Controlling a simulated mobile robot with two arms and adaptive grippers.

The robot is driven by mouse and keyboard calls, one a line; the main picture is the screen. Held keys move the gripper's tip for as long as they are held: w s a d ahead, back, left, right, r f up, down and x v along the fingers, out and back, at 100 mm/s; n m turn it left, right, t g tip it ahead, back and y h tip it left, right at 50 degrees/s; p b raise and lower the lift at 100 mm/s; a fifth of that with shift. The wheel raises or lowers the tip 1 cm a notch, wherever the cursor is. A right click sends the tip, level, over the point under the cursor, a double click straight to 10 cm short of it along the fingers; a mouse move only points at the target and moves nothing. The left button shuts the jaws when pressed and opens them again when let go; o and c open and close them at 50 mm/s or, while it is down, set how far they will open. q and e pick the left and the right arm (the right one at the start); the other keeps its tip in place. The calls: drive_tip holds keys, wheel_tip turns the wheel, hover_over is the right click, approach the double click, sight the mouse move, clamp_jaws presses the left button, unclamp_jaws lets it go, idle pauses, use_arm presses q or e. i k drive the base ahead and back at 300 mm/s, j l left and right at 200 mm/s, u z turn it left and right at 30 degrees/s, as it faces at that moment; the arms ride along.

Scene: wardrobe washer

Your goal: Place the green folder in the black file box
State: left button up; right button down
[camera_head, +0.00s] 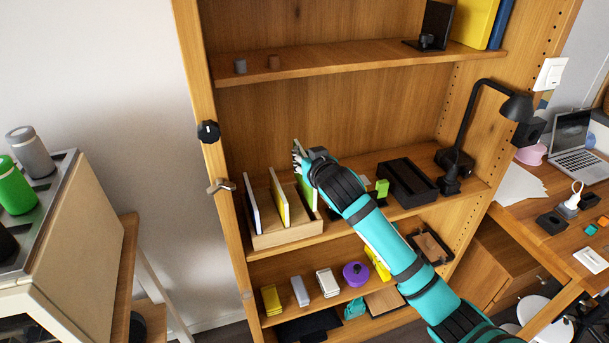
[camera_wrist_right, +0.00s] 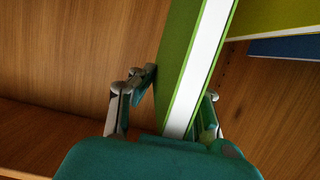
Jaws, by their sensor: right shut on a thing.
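My right gripper (camera_head: 300,158) reaches in from the lower right to the middle shelf and is shut on the green folder (camera_head: 309,194). In the right wrist view, the folder (camera_wrist_right: 203,65) stands between the two fingers (camera_wrist_right: 175,105), its white page edge facing the camera. In the head view, the folder is upright at the right end of a wooden holder, partly hidden by my gripper and arm. I cannot tell whether its lower edge is still inside the holder. The black file box (camera_head: 408,182) stands to the right on the same shelf. My left gripper is not in view.
A small green item (camera_head: 382,188) sits left of the file box. A black lamp (camera_head: 483,115) stands behind its right side. The upper shelf (camera_head: 350,62) overhangs.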

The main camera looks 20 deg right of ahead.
sight(395, 188)
drive_tip(key=l, duration=1.5)
drive_tip(key=i, duration=0.05)
